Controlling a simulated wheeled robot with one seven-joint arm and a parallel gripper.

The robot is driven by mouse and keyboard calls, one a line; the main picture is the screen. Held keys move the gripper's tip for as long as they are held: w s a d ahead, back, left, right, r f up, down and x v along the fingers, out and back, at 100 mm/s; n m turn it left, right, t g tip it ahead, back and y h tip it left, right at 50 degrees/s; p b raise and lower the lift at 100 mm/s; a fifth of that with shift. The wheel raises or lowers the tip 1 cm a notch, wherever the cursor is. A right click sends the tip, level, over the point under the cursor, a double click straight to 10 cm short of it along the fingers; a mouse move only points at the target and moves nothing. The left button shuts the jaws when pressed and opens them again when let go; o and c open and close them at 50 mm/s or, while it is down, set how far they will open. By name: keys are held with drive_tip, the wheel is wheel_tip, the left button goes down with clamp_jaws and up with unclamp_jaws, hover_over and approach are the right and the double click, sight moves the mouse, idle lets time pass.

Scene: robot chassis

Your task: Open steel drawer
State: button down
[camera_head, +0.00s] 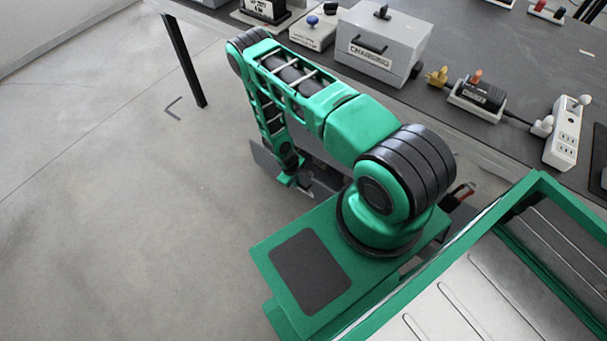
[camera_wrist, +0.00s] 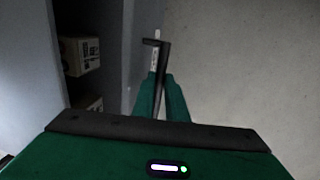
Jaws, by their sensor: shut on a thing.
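The steel drawer shows as a grey panel (camera_head: 266,172) below the workbench in the head view, partly hidden behind my arm. In the wrist view a grey steel face (camera_wrist: 138,50) stands nearly edge-on, with a dark bar handle (camera_wrist: 163,60) on it. My gripper (camera_wrist: 160,86) has its green fingers on either side of the handle and is shut on it. In the head view my gripper (camera_head: 291,181) is low beside the grey panel, and the handle is too small to make out.
Cardboard boxes (camera_wrist: 80,56) sit in a dark opening left of the handle. Above is a dark workbench (camera_head: 465,40) with a charging box (camera_head: 383,45) and a power strip (camera_head: 567,130). A black table leg (camera_head: 184,60) stands at the left. The floor (camera_head: 110,190) is clear.

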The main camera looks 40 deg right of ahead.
drive_tip(key=s+a, duration=0.2)
drive_tip(key=a, duration=0.5)
drive_tip(key=s+a, duration=0.3)
drive_tip(key=a, duration=0.5)
drive_tip(key=shift+s+a, duration=0.25)
drive_tip(key=shift+a, duration=0.05)
drive_tip(key=c, duration=1.8)
unclamp_jaws()
drive_tip(key=shift+o, duration=0.2)
wheel_tip(320, 180, up, 11)
drive_tip(key=a, duration=0.2)
drive_tip(key=shift+s+f, duration=0.2)
drive_tip(key=shift+s, duration=0.15)
